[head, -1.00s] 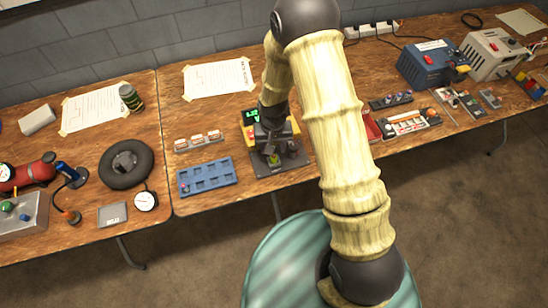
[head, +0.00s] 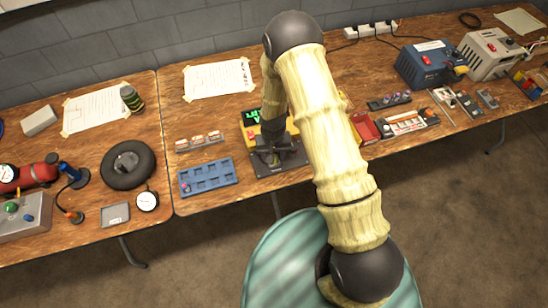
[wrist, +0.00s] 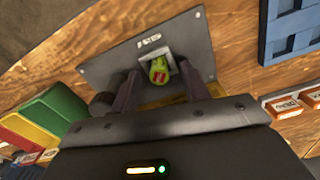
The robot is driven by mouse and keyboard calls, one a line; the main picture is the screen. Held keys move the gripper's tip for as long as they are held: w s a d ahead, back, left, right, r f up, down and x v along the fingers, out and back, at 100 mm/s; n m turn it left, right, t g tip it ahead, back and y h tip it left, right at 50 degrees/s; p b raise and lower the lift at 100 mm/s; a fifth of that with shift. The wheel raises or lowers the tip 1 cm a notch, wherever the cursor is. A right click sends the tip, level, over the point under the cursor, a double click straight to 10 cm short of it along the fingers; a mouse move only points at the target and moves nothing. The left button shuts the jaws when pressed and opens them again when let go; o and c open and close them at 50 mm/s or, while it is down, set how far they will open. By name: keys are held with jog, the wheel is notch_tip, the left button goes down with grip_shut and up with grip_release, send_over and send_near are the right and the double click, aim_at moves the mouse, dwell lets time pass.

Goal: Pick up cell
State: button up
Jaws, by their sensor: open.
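The cell (wrist: 159,70), a small green-yellow piece with a red mark, sits in a light square holder on a dark grey plate (wrist: 112,64) in the wrist view. My gripper (wrist: 157,80) is open, with one finger on each side of the cell; I cannot tell whether they touch it. In the head view my gripper (head: 272,158) is over the same dark plate (head: 293,161) in front of a yellow device (head: 251,118) with a green display. The cell is hidden there by my gripper.
A blue slotted tray (head: 208,177) lies left of the plate, with a small rack of orange-and-white pieces (head: 199,141) behind it. A red box (head: 366,128) and a row of modules (head: 408,122) lie to the right.

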jog(key=shift+s, duration=0.15)
dwell(0.3)
grip_shut()
jog(key=shift+r, duration=0.15)
notch_tip(320, 180, up, 10)
jog(key=b, duration=0.1)
jog(key=shift+b, duration=0.4)
dwell(0.4)
